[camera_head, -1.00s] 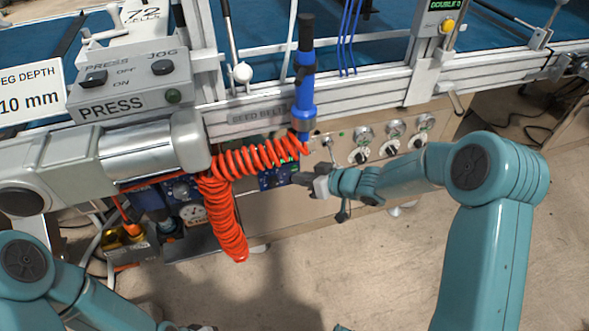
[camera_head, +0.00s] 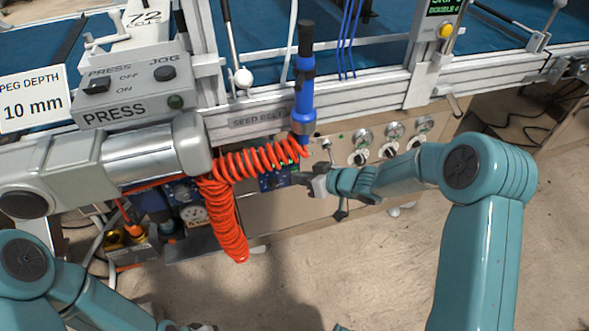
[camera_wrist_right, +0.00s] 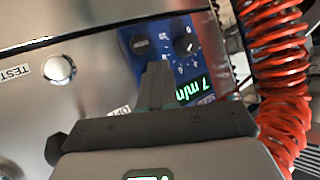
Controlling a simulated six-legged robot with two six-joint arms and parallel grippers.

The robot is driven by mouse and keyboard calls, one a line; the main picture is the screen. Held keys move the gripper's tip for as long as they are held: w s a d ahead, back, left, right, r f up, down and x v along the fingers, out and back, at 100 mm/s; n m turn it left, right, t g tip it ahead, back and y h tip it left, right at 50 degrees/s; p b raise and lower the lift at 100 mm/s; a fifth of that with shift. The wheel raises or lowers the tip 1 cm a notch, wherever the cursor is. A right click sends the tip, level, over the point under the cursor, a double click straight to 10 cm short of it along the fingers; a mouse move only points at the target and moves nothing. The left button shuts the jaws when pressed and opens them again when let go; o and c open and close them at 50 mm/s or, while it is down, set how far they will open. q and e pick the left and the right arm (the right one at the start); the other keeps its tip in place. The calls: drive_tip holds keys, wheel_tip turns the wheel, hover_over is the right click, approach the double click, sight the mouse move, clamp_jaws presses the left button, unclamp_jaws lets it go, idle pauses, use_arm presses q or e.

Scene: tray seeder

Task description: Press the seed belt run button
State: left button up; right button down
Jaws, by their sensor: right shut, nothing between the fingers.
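A blue control box (camera_head: 274,181) sits low on the machine's front panel, below the SEED BELT label (camera_head: 258,120). In the right wrist view the blue box (camera_wrist_right: 178,50) shows a dark rocker-like control (camera_wrist_right: 141,45), a dark round knob (camera_wrist_right: 186,44) and a lit green readout (camera_wrist_right: 193,90). My right gripper (camera_head: 298,179) is shut and empty, with its tips in front of the box. In the right wrist view its fingertips (camera_wrist_right: 157,68) overlap the box's lower part; I cannot tell whether they touch. A run button is not clearly readable. My left gripper is barely in view at the bottom edge.
A coiled orange hose (camera_head: 232,215) hangs just left of the blue box. A blue-handled tool (camera_head: 304,95) stands above it. Knobs (camera_head: 362,136) line the panel to the right. In the wrist view a round button (camera_wrist_right: 58,69) sits beside a TEST label (camera_wrist_right: 14,73).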

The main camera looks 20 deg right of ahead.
idle(0.6)
drive_tip(key=shift+s, duration=0.5)
drive_tip(key=s+b, duration=0.1)
drive_tip(key=s, duration=0.5)
drive_tip(key=shift+b, duration=0.35)
drive_tip(key=shift+d, duration=0.1)
idle(0.3)
